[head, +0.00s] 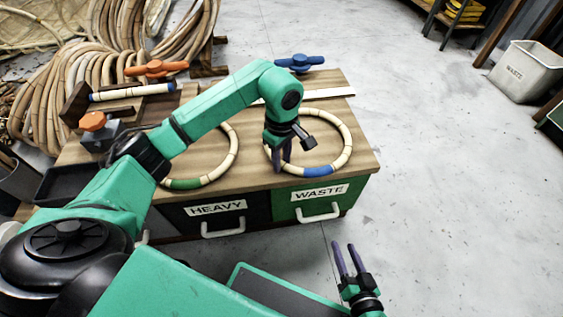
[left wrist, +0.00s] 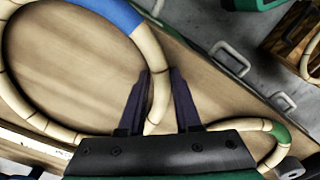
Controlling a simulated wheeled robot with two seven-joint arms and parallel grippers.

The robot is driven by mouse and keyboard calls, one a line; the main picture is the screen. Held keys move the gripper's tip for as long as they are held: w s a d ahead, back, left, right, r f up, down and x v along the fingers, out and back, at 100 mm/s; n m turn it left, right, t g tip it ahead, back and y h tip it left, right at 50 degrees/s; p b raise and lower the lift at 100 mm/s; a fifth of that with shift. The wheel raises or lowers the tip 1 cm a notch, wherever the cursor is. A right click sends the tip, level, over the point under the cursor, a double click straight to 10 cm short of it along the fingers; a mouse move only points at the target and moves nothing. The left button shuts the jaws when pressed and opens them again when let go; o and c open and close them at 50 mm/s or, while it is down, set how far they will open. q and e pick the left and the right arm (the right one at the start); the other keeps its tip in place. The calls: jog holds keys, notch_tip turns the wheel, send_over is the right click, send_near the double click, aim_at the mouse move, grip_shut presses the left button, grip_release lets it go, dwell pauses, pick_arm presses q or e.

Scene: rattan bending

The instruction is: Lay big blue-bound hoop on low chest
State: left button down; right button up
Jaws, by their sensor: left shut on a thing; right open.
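The blue-bound hoop (head: 317,171) is a pale rattan ring with a blue band on its near side. It lies flat at the right end of the wooden low chest top (head: 362,160); I cannot tell if it touches the wood all round. My left gripper (head: 281,163) is shut on the hoop's left side. In the left wrist view, the fingers (left wrist: 162,76) straddle the rattan, and the blue band (left wrist: 112,10) shows at the top. My right gripper (head: 347,246) is open and empty over the floor in front of the chest.
A green-bound hoop (head: 184,184) lies left of my left gripper, partly behind my arm. An orange-handled clamp (head: 156,69) and a blue-handled one (head: 300,62) stand at the back. Drawers marked HEAVY (head: 216,209) and WASTE (head: 319,193) face front.

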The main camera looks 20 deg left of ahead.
pick_arm(q)
jog(key=shift+r, duration=0.1)
pick_arm(e)
jog(key=shift+r, duration=0.1)
pick_arm(q)
jog(key=c, duration=0.6)
grip_release()
pick_arm(e)
jog(key=shift+w+r, duration=0.45)
jog(key=shift+w, duration=0.05)
pick_arm(q)
notch_tip(320, 180, up, 12)
jog(key=p, duration=0.5)
pick_arm(e)
jog(key=shift+n+g, duration=0.3)
jog(key=shift+g, duration=0.3)
jog(key=r, duration=0.2)
jog(key=s+r, duration=0.1)
jog(key=r, duration=0.1)
jog(key=shift+r, duration=0.25)
